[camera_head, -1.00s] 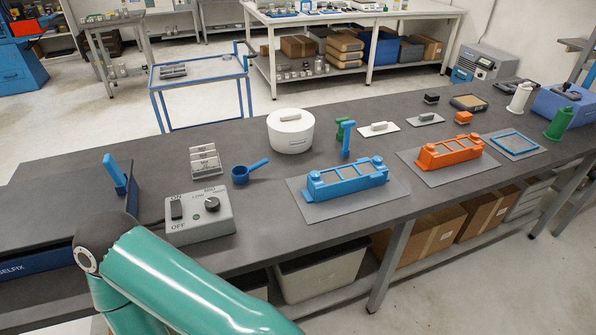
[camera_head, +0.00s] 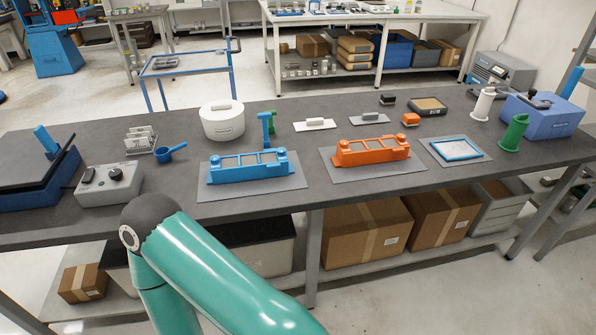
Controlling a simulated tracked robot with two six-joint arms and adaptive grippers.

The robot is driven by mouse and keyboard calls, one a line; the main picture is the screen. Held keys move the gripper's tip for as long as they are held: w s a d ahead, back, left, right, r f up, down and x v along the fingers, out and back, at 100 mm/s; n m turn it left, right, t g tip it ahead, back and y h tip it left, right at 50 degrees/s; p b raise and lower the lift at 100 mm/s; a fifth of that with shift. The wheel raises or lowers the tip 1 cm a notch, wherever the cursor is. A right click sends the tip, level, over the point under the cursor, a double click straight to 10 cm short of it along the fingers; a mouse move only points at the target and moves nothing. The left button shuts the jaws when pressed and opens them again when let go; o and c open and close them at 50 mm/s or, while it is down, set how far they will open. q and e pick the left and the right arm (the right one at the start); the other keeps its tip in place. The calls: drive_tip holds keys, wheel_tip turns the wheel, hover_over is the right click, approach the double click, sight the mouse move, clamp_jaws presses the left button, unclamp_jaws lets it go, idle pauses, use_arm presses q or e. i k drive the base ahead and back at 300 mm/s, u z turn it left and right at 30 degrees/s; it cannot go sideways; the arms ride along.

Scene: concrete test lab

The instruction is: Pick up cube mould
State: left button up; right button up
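A blue cube mould (camera_head: 249,166) with several open compartments sits upright on a grey plate (camera_head: 222,192) near the front edge of the bench. A similar orange mould (camera_head: 371,150) sits on another grey plate (camera_head: 404,179) to its right. Both moulds are fully visible, and nothing touches them from above. Neither of my grippers is in view. Only a teal arm link of mine with a dark joint shows at the bottom, in front of the bench and below the blue mould.
A control box (camera_head: 109,184), blue scoop (camera_head: 171,152), white lidded pot (camera_head: 222,121) and blue upright tool (camera_head: 266,129) stand around the blue mould. A blue frame (camera_head: 456,149) and green cylinder (camera_head: 513,132) stand right.

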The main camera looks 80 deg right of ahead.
sight(269, 158)
drive_tip(key=k, duration=1)
drive_tip(key=z, duration=1.05)
drive_tip(key=i, duration=1)
drive_tip(key=z, duration=0.15)
